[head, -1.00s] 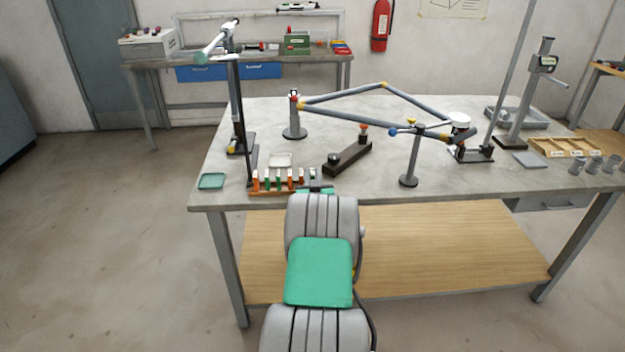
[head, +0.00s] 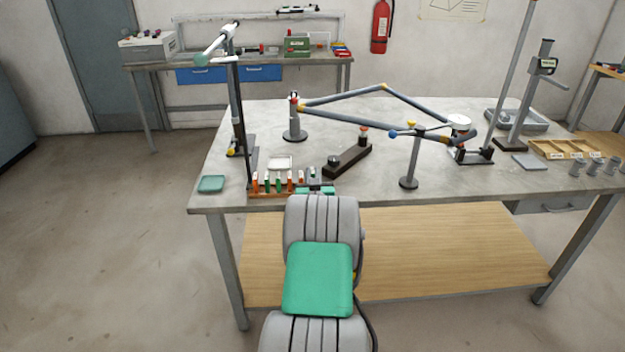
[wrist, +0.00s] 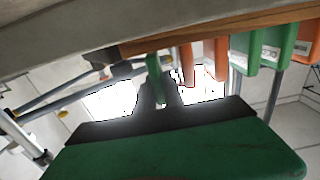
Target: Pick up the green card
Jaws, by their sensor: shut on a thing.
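A wooden card rack (head: 262,193) stands near the front left edge of the bench and holds upright orange and green cards. A green card (head: 279,182) stands in its middle part. My gripper (head: 315,187) is at the right end of the rack, partly hidden behind my arm. In the wrist view, my gripper (wrist: 157,92) is shut on a narrow green card (wrist: 153,66), seen nearly edge-on. The far end of this card is close to the rack (wrist: 200,36). I cannot tell whether it is still in its slot. Other green cards (wrist: 278,46) and orange cards show to the right.
A teal tray (head: 211,183) and a pale tray (head: 280,162) lie close to the rack. A thin dark post (head: 237,110) rises left of it. A dark block (head: 347,159) and a jointed grey frame (head: 345,95) stand to the right.

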